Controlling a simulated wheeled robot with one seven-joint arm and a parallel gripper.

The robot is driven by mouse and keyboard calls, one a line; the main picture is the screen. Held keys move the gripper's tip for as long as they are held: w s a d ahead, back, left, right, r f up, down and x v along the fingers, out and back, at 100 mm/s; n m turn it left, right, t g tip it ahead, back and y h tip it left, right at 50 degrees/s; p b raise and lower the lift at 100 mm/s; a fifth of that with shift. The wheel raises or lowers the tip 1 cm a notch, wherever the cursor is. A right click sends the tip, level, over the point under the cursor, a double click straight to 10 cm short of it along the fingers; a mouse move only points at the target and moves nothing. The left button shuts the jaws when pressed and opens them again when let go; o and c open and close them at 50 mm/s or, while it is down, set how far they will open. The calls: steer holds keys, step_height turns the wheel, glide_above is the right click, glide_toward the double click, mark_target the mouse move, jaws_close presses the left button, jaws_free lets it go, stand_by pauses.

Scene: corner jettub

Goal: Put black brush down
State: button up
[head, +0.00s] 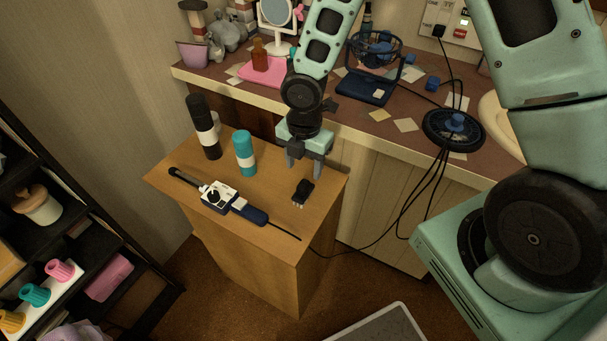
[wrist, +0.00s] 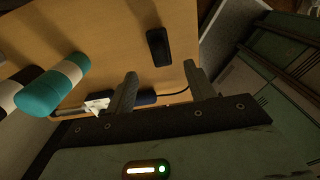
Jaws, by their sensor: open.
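A small black brush (head: 303,192) lies on the top of the wooden cabinet (head: 267,178), near its right edge. In the wrist view the black brush (wrist: 158,47) lies on the wooden surface, beyond the fingertips and apart from them. My gripper (head: 306,166) is just above the cabinet top, behind and above the brush. In the wrist view its two fingers (wrist: 160,80) are spread wide with nothing between them.
A teal-and-white bottle (head: 245,153), a black-and-white bottle (head: 203,127) and a dark blue curling tool (head: 222,197) with a cord share the cabinet top. The cluttered counter (head: 395,121) is behind. A shelf rack (head: 110,246) stands left.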

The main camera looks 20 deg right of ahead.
steer(key=s+a+r+m, duration=0.3)
steer(key=s+r+m, duration=0.5)
steer(key=s+r, duration=0.2)
steer(key=s+a+r+m, duration=0.3)
steer(key=s+r+m, duration=0.6)
steer(key=s+r, duration=0.1)
steer(key=shift+a+m, duration=0.15)
steer(key=shift+m, duration=0.15)
steer(key=shift+r+p, duration=0.1)
steer(key=shift+p, duration=0.2)
